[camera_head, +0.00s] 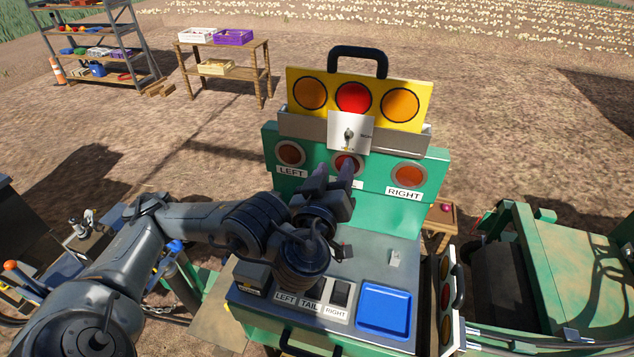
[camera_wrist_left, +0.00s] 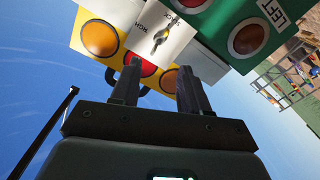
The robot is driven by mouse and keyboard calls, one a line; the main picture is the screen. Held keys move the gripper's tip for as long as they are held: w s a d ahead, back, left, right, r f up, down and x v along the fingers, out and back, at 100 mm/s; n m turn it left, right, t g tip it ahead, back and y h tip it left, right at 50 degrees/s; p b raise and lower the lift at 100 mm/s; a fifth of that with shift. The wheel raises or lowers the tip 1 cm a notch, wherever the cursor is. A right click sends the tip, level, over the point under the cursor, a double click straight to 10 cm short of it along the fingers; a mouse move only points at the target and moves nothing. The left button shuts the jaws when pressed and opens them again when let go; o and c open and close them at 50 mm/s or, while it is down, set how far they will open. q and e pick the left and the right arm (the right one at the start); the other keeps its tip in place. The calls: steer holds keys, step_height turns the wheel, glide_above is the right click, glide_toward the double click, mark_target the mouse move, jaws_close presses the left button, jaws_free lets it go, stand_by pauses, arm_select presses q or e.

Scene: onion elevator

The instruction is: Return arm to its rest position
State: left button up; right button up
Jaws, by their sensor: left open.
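My left arm reaches in from the left in the head view. My left gripper (camera_head: 333,178) is over the green control panel (camera_head: 415,216), its fingers pointing up toward the light board. In the left wrist view the two fingers (camera_wrist_left: 157,92) are apart with nothing between them. Beyond them are the yellow light bar (camera_wrist_left: 106,20) with orange and red lamps and a white switch plate (camera_wrist_left: 158,30) with a toggle. The gripper partly hides the middle red lamp of the green panel in the head view. My right gripper is not in view.
A blue tray (camera_head: 384,309) and rocker switches labelled LEFT, TAIL and RIGHT are on the console top. Green machinery (camera_head: 570,260) stands at the right. A wooden table (camera_head: 228,50) with crates and a metal shelf (camera_head: 98,45) are farther back. Open soil lies behind the console.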

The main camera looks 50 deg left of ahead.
arm_select(q)
steer(key=shift+s+d, duration=0.2)
steer(key=shift+f, duration=0.1)
stand_by(0.4)
steer(key=s+d+f+g+h+p, duration=0.2)
steer(key=s+d+f+g, duration=0.15)
steer(key=f, duration=0.45)
steer(key=s+d+f+g+h+p, duration=0.2)
steer(key=d+f+h+p, duration=0.15)
steer(key=f, duration=0.45)
steer(key=s+d+f+m+g+h+p, duration=0.3)
steer(key=s+d+f+m+g+h, duration=0.2)
steer(key=s+f+m, duration=0.6)
steer(key=shift+s+d+m+h, duration=0.35)
steer(key=shift+s+d+m, duration=0.25)
steer(key=shift+d+m, duration=0.75)
steer(key=shift+a, duration=0.15)
